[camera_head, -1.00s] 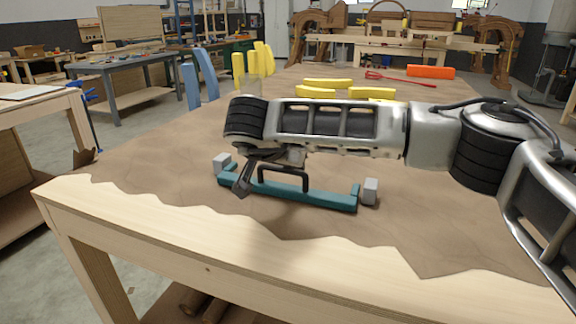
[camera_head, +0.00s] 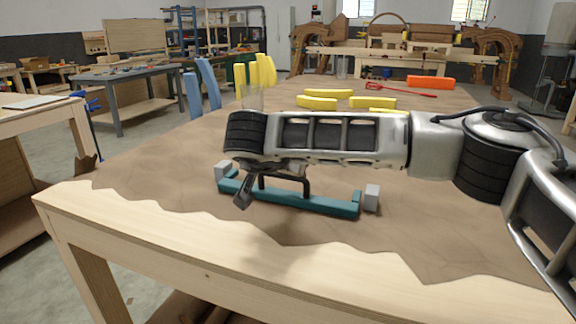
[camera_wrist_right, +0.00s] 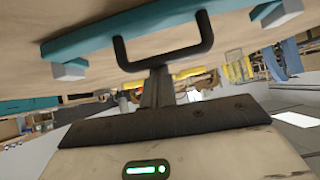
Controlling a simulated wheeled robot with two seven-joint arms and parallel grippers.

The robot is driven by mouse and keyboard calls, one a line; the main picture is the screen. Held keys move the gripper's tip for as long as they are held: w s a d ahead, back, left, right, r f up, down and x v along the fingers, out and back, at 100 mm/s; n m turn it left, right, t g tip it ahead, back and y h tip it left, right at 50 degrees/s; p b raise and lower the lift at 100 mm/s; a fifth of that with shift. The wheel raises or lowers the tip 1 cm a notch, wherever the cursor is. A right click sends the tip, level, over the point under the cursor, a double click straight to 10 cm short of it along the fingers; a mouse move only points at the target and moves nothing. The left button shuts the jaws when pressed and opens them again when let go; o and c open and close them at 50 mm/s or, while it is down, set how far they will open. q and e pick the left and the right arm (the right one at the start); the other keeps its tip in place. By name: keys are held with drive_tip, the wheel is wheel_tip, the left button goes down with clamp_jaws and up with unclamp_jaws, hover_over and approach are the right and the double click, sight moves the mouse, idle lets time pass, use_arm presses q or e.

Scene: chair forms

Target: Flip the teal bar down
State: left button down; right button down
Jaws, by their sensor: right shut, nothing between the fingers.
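The teal bar (camera_head: 315,205) lies low near the front of the table, between two light grey blocks (camera_head: 222,171) and (camera_head: 371,198). A black U-shaped handle (camera_head: 305,188) rises from it. The bar also shows in the right wrist view (camera_wrist_right: 90,45), with the handle (camera_wrist_right: 207,32) in front of the camera. My right gripper (camera_head: 241,200) is shut and empty, tilted over the bar's left part. In the wrist view its fingers (camera_wrist_right: 157,75) reach the handle's crossbar; I cannot tell whether they touch. My left gripper is not in view.
Yellow curved pieces (camera_head: 318,103) lie farther back on the table (camera_head: 130,205), with a red tool and an orange block (camera_head: 431,81). Blue pieces (camera_head: 208,82) and upright yellow pieces stand at the back left. The table's front strip is clear.

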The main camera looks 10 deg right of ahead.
drive_tip(key=s+a, duration=0.1)
drive_tip(key=s, duration=0.1)
drive_tip(key=s+a, duration=0.2)
drive_tip(key=s, duration=0.1)
drive_tip(key=s+a, duration=0.1)
drive_tip(key=s, duration=0.1)
drive_tip(key=shift+s+a+r+b, duration=0.2)
drive_tip(key=shift+s+a+b, duration=0.05)
drive_tip(key=shift+a+b, duration=0.05)
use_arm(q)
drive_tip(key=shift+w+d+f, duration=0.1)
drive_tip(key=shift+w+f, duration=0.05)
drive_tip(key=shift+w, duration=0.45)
use_arm(e)
drive_tip(key=shift+s+a, duration=0.15)
drive_tip(key=shift+s, duration=0.2)
